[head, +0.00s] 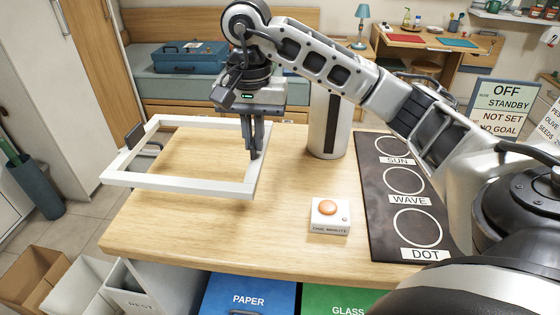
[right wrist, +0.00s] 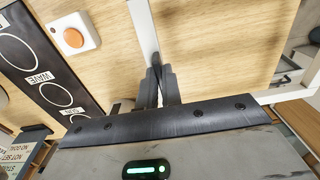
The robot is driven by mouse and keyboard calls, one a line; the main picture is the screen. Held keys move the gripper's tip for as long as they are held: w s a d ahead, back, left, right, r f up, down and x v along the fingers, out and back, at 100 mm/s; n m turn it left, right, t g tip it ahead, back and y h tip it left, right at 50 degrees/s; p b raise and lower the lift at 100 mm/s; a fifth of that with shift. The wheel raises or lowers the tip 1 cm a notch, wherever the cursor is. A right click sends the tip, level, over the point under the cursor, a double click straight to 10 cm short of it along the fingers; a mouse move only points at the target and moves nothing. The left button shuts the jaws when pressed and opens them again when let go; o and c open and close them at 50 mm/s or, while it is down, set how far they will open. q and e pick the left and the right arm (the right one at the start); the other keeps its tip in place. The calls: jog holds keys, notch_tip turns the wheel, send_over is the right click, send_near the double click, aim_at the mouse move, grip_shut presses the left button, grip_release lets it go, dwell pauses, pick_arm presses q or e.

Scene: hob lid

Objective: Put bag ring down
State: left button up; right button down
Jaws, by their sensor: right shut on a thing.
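The bag ring (head: 180,184) is a white, flat rectangular frame. It is over the left part of the wooden table (head: 300,185), and its left end reaches out past the table's left edge. My right gripper (head: 253,155) points down and is shut on the ring's right-hand bar. In the right wrist view the fingers (right wrist: 160,88) close on the white bar (right wrist: 144,28). I cannot tell whether the ring touches the table. My left gripper is not in view.
A dark bracket (head: 135,134) stands at the table's left edge. A white box with an orange button (head: 328,208), a steel cylinder (head: 328,120) and a black board with labelled circles (head: 404,180) are on the table. Bins stand below the front edge. The table's front middle is clear.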

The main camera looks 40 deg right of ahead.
jog(key=d+f, duration=0.1)
jog(key=f, duration=0.1)
jog(key=s+d+f, duration=0.1)
jog(key=d+f, duration=0.1)
jog(key=shift+d+f, duration=0.15)
jog(key=shift+f, duration=0.15)
jog(key=f, duration=0.2)
jog(key=f+p, duration=0.1)
jog(key=shift+s+d, duration=0.15)
jog(key=shift+d, duration=0.1)
jog(key=shift+f, duration=0.25)
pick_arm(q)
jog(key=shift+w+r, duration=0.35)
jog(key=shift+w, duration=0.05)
pick_arm(e)
jog(key=shift+f, duration=0.1)
jog(key=shift+f, duration=0.15)
jog(key=c, duration=1.6)
grip_release()
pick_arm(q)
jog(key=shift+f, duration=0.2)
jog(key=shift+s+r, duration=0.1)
